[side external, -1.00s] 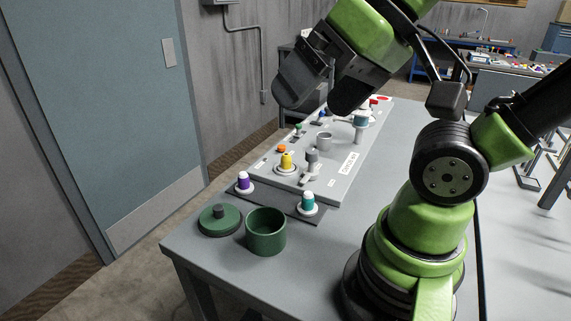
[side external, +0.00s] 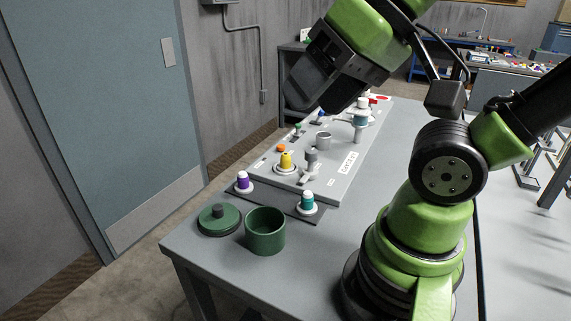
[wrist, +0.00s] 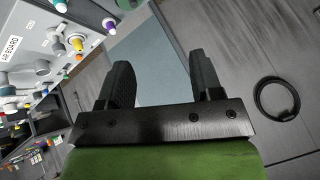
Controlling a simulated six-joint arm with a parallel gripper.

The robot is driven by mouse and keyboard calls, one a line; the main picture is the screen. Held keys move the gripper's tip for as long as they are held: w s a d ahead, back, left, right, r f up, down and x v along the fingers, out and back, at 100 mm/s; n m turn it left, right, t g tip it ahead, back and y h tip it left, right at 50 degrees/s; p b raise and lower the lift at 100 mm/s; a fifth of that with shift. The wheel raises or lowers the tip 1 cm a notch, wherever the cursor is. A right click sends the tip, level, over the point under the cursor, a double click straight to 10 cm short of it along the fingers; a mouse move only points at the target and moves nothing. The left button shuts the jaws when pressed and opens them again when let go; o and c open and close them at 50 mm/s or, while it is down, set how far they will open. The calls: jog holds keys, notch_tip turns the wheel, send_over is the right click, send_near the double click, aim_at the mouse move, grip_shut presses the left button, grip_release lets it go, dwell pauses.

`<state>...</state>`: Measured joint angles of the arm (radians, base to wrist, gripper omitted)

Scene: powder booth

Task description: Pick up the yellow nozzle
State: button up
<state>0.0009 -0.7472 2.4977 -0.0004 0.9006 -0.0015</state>
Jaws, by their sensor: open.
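The yellow nozzle (side external: 286,161) stands upright in a pale round seat on the grey panel in the side external view. It also shows near the upper left of the wrist view (wrist: 77,43). My gripper (side external: 318,92) is well above and behind the nozzle in the side external view, tilted down to the left, touching nothing. In the wrist view the two dark fingers (wrist: 165,80) are apart with nothing between them, and the nozzle lies off to their left.
A purple nozzle (side external: 243,181) and a teal nozzle (side external: 307,201) stand on the dark front strip. A green cup (side external: 265,232) and a green lid (side external: 219,219) are at the table's front. A grey fitting (side external: 311,160) stands close beside the yellow nozzle.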

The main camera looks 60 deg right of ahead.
jog(key=n+g+h, duration=0.1)
jog(key=g+h, duration=0.1)
jog(key=g, duration=0.5)
send_over(286, 154)
notch_tip(286, 154, down, 17)
jog(key=shift+f, duration=0.1)
notch_tip(286, 154, down, 5)
jog(key=shift+d+r, duration=0.15)
jog(key=shift+r, duration=0.05)
jog(key=shift+w+f, duration=0.1)
jog(key=shift+f, duration=2.9)
jog(key=c, duration=1)
